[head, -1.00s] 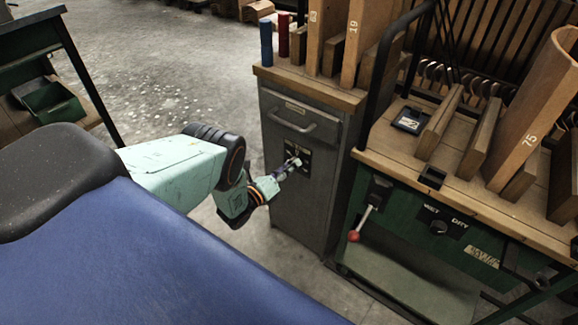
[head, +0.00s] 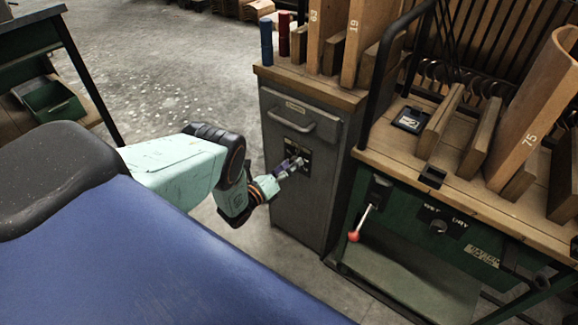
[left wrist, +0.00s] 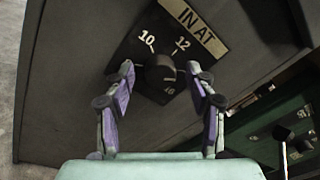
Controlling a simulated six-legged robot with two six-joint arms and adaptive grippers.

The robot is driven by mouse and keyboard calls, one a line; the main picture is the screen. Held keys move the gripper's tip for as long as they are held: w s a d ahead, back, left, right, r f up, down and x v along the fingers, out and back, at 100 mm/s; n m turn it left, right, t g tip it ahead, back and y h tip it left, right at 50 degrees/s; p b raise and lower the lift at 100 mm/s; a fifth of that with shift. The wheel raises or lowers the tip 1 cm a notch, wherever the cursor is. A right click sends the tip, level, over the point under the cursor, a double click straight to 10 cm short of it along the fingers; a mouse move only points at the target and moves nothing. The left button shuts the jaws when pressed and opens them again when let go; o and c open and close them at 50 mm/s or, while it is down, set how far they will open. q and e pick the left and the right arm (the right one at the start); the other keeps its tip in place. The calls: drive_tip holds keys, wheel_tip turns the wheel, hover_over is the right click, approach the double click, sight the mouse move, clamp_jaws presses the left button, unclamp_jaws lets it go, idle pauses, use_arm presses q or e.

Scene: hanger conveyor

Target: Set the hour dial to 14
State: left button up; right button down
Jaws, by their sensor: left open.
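The hour dial is a dark round knob (left wrist: 160,76) on a black plate (left wrist: 140,47) marked 10 and 12, with another number below the knob partly hidden. A label reading "IN AT" sits beside it. In the head view the dial plate (head: 297,146) is on the grey cabinet front, partly covered by my left gripper (head: 295,163). In the left wrist view my left gripper (left wrist: 160,70) is open, with one fingertip on each side of the knob. I cannot tell whether they touch it, nor which number the knob points to. My right gripper is not in view.
The grey cabinet (head: 305,195) has a drawer handle (head: 291,120) above the dial. To the right is a green bench with a red-tipped lever (head: 354,236) and a WET/DRY knob (head: 438,227). A blue cylinder (head: 266,41) and a red one (head: 284,36) stand on the cabinet top.

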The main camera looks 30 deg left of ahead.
use_arm(q)
drive_tip(key=s+a, duration=0.1)
drive_tip(key=s, duration=1.1)
drive_tip(key=shift+a, duration=0.35)
drive_tip(key=shift+w, duration=0.1)
